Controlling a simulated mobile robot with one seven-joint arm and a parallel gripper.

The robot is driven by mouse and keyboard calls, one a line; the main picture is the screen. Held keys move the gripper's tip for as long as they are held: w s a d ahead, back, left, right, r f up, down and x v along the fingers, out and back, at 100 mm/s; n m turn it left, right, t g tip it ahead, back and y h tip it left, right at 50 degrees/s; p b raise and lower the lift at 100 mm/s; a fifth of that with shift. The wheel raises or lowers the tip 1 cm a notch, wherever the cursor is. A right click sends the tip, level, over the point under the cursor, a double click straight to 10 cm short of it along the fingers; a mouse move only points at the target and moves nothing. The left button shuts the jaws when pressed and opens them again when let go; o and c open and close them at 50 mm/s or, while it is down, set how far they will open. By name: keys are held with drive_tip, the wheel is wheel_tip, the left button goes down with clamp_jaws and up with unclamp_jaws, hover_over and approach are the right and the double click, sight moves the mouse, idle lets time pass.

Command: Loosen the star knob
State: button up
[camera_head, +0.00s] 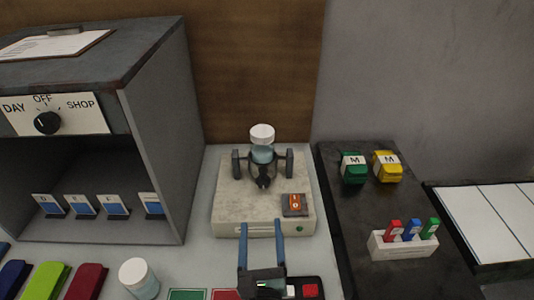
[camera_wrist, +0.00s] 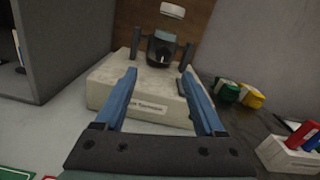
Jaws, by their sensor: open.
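A dark knob, apparently the star knob (camera_head: 263,182), sits low on the front of a small fixture on a beige stone-like block (camera_head: 232,208). A pale blue body with a white cap (camera_head: 262,133) rises above it between two dark posts (camera_head: 289,163). My gripper (camera_head: 261,224) is open and empty, its blue fingers pointing toward the block from the front. In the wrist view my gripper (camera_wrist: 159,73) has its fingertips apart in front of the block (camera_wrist: 158,92), with the dark fixture (camera_wrist: 161,50) beyond and between them. The knob's lobes are too small to make out.
An orange-marked device (camera_head: 294,204) lies on the block's right front. A grey cabinet (camera_head: 160,130) with a dial (camera_head: 47,123) stands left. A white jar (camera_head: 138,277) stands front left. A dark mat (camera_head: 340,225) at right bears green (camera_head: 353,168) and yellow (camera_head: 387,166) items and a white holder (camera_head: 403,246).

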sight(263, 185)
drive_tip(key=shift+m, duration=0.5)
drive_tip(key=w, duration=1.2)
drive_tip(key=shift+w+d+f+b, duration=0.1)
drive_tip(key=shift+w+d+b, duration=0.2)
drive_tip(key=shift+w, duration=0.05)
clamp_jaws()
